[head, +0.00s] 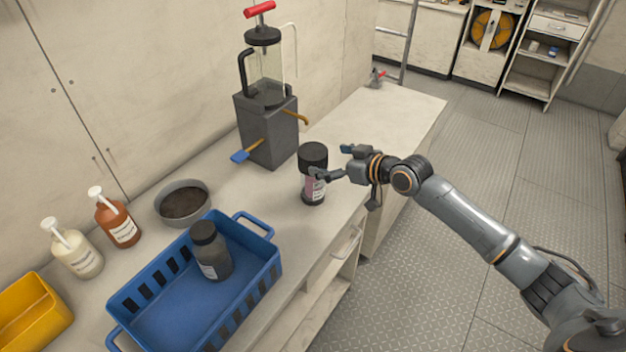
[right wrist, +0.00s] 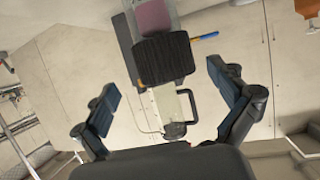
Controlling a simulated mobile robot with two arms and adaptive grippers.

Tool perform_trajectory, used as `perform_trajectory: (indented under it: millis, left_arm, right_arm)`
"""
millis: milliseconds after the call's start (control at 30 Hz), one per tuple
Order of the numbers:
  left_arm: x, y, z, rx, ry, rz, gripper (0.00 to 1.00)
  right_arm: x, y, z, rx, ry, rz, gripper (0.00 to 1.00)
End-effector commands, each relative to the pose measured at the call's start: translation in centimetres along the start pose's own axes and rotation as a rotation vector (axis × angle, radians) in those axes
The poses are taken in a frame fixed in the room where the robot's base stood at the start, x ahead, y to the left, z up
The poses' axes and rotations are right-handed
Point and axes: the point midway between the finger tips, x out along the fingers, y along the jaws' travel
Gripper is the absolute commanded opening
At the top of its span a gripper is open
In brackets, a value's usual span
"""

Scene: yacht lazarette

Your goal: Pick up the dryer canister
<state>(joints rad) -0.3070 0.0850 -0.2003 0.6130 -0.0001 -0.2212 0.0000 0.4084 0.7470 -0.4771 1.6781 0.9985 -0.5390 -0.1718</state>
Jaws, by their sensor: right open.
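The dryer canister (head: 314,188) appears to be the upright cylinder with a black lid and a clear, pinkish labelled body, standing on the counter near its front edge. My right gripper (head: 331,162) is open beside it on the right, with one finger overlapping the canister in the head view. In the right wrist view, the canister's black ribbed lid (right wrist: 163,58) and pink body show upside down ahead of the spread fingers (right wrist: 162,88), with gaps on both sides. I cannot tell whether a finger touches it. My left gripper is not in view.
A grey pump unit (head: 268,130) with a red handle stands behind the canister. A blue basket (head: 262,270) holding a dark bottle (head: 211,252) sits left of it, near a grey bowl (head: 183,185) and two pump bottles. The counter's far right (head: 400,110) is mostly clear.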

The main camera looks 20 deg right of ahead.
Motion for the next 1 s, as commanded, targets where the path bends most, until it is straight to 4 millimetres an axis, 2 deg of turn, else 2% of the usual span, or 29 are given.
perform_trajectory:
  millis: [167,333,500,800,867,1000]
  left_arm:
    - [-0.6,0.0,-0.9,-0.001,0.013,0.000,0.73]
    - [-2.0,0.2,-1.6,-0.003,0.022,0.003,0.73]
    - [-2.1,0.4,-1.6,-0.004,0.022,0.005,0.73]
    - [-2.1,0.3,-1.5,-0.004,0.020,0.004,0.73]
    - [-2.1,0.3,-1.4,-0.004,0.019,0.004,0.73]
    - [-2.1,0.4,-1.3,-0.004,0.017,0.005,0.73]
  right_arm:
    - [1.1,-0.1,-0.2,0.001,0.001,-0.001,0.97]
    - [3.4,-0.6,-0.6,0.003,0.000,-0.001,0.97]
    - [5.3,-0.6,-0.3,0.000,0.001,0.000,0.97]
    - [5.8,-0.6,-0.2,0.000,0.001,0.000,0.97]
    - [5.8,-0.6,-0.2,0.000,0.001,0.000,0.86]
    - [5.7,-0.5,-0.2,0.000,0.000,0.000,0.58]
